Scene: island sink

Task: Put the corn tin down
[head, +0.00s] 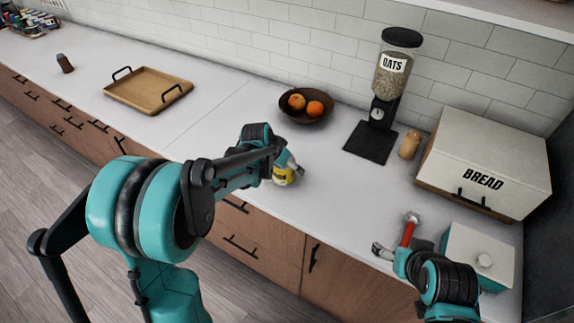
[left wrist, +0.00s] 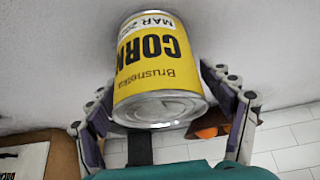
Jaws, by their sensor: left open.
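The corn tin (head: 283,176) is yellow with bare metal ends and stands near the front edge of the counter in the head view. In the left wrist view the tin (left wrist: 158,75) fills the middle, its label upside down in the picture and its metal lid toward me. My left gripper (head: 290,166) is open around it. In the left wrist view a finger shows on either side of the tin, with gaps visible. The tin looks upright; its base contact is hard to see. My right gripper (head: 394,234) is over the counter at the lower right, beside a red object (head: 408,233).
A fruit bowl (head: 304,118) is behind the tin. An oats dispenser (head: 391,85), a small jar (head: 409,144), a bread box (head: 487,160) and a white lidded box (head: 481,257) are to the right. A wooden tray (head: 148,91) is left. Counter between tray and tin is clear.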

